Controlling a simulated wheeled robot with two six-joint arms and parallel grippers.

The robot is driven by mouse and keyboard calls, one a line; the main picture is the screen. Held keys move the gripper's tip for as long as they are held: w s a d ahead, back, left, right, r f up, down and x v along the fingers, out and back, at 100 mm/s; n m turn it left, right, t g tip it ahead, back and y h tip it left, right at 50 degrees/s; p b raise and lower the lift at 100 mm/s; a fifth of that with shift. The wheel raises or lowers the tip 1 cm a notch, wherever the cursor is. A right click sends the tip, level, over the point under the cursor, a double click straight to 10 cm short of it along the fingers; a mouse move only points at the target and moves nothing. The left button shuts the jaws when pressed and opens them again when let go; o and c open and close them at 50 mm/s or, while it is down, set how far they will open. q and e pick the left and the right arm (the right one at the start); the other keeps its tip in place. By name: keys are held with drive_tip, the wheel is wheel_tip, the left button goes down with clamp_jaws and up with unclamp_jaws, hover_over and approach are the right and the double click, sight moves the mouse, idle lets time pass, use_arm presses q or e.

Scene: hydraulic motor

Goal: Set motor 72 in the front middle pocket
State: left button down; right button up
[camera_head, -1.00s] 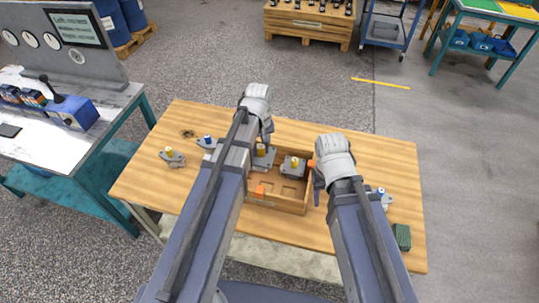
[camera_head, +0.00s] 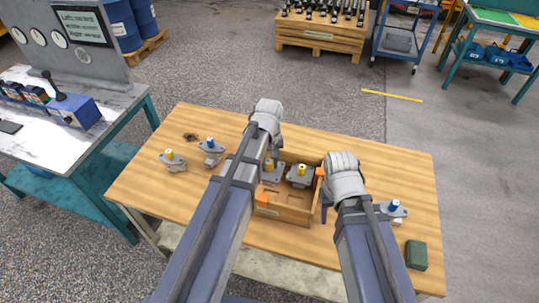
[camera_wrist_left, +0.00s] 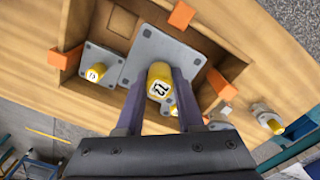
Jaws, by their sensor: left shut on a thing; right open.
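Motor 72 (camera_wrist_left: 159,82), with a yellow cap marked 72 and a grey square flange, is held by its cap between the fingers of my left gripper (camera_wrist_left: 160,90). In the head view motor 72 (camera_head: 271,174) is over the left part of the wooden crate (camera_head: 280,214). I cannot tell whether it touches the crate floor. My left gripper (camera_head: 272,160) is shut on it. Another yellow-capped motor (camera_head: 300,174) sits in a back pocket to its right. Empty front pockets show in the crate. My right gripper (camera_head: 324,208) is open beside the crate's right wall.
A blue-capped motor (camera_head: 211,149) and a yellow-capped motor (camera_head: 172,160) stand left of the crate. Another blue-capped motor (camera_head: 394,208) stands at the right, partly behind my right arm. A green block (camera_head: 416,254) lies at the table's front right. The crate has orange corners (camera_head: 262,200).

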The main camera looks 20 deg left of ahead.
use_arm(q)
wheel_tip(320, 180, up, 3)
drive_tip(key=shift+f+p, duration=0.1)
drive_tip(key=shift+p, duration=0.7)
drive_tip(key=shift+f, duration=0.15)
use_arm(e)
wheel_tip(320, 180, up, 3)
drive_tip(key=shift+f, duration=0.2)
use_arm(q)
drive_tip(key=shift+f+b, duration=0.15)
drive_tip(key=shift+b, duration=0.15)
use_arm(e)
drive_tip(key=shift+f, duration=0.15)
use_arm(q)
drive_tip(key=shift+f+b, duration=6)
use_arm(e)
wheel_tip(320, 180, down, 12)
use_arm(q)
drive_tip(key=shift+f+b, duration=0.55)
drive_tip(key=shift+b, duration=0.05)
use_arm(e)
drive_tip(key=shift+f, duration=0.6)
use_arm(q)
drive_tip(key=shift+c, duration=2.2)
unclamp_jaws()
drive_tip(key=shift+r, duration=0.1)
use_arm(e)
drive_tip(key=shift+r, duration=0.1)
